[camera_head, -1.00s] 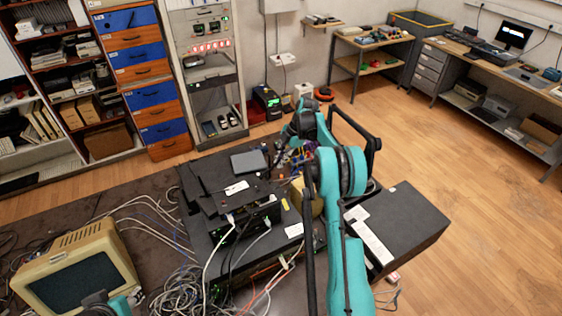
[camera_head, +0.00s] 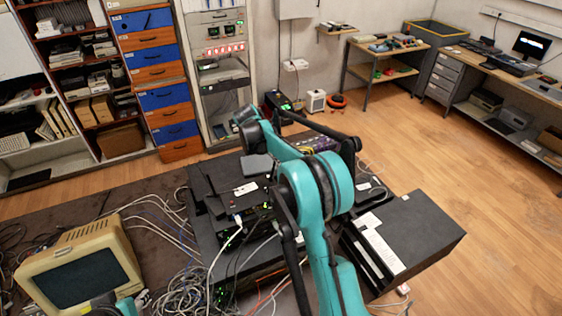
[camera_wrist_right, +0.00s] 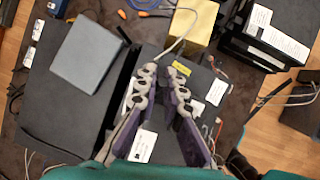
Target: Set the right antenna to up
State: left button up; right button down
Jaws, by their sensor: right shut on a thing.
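My right gripper (camera_wrist_right: 162,76) shows in the wrist view with its two grey-and-purple fingers close together, pointing away over black equipment. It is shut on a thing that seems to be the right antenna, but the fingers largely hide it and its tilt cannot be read. Black network equipment (camera_wrist_right: 60,115) lies under and beside the fingers. In the head view, my right arm covers part of the stack of black network gear (camera_head: 213,202), and the right gripper's fingertips are not clear there. My left gripper is not in view; only a bit of that arm shows at the lower left.
A grey box (camera_wrist_right: 86,54) lies left of the fingers, also seen in the head view (camera_head: 257,166). A yellow box (camera_wrist_right: 193,22) stands beyond the fingers. A black case (camera_head: 415,238) stands right of the arm. A beige monitor (camera_head: 80,270) and loose cables (camera_head: 190,285) lie left.

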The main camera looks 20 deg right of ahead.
jog(key=shift+a+r+h+b, duration=0.1)
jog(key=shift+a+h+b, duration=0.25)
jog(key=shift+a+h, duration=0.35)
jog(key=c, duration=1.6)
grip_release()
jog(key=shift+r, duration=0.1)
jog(key=v, duration=1.2)
jog(key=shift+f, duration=0.2)
